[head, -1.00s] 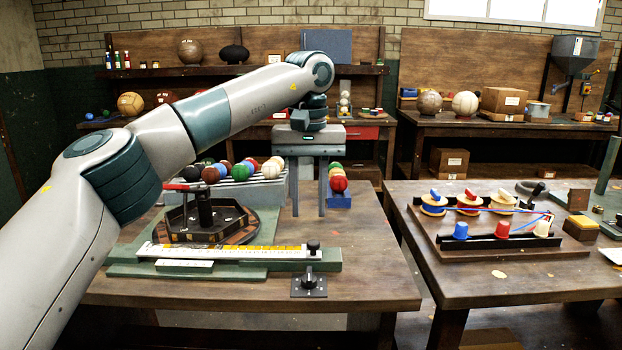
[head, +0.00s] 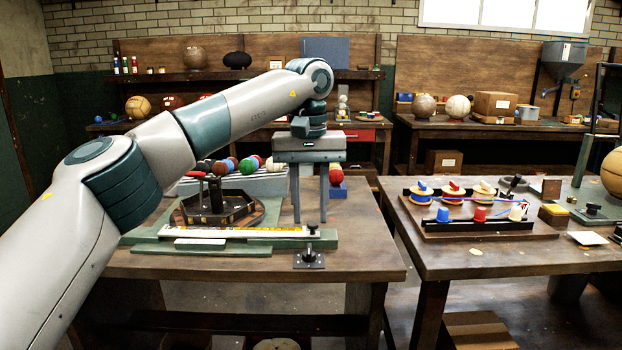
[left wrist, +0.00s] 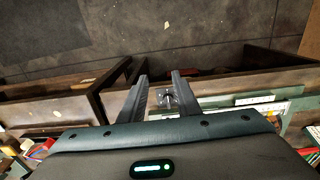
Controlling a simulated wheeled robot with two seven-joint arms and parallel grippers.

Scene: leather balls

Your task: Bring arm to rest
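My left arm reaches in from the left in the head view. Its gripper (head: 310,220) points down over the front part of the near table (head: 370,262), with two grey fingers apart and nothing held between them. In the left wrist view, the same gripper (left wrist: 160,78) shows its fingers apart, with a small metal clamp (left wrist: 168,97) visible beyond the gap. In the head view that black clamp (head: 309,258) sits at the table's front edge, below the fingertips. My right gripper is in neither view.
A hexagonal tray fixture (head: 185,212), a green base with a ruler strip (head: 200,232) and a rack of coloured balls (head: 270,182) lie left of the gripper. A second table (head: 460,258) with a spool board (head: 435,228) stands right, beyond a floor gap (head: 400,310).

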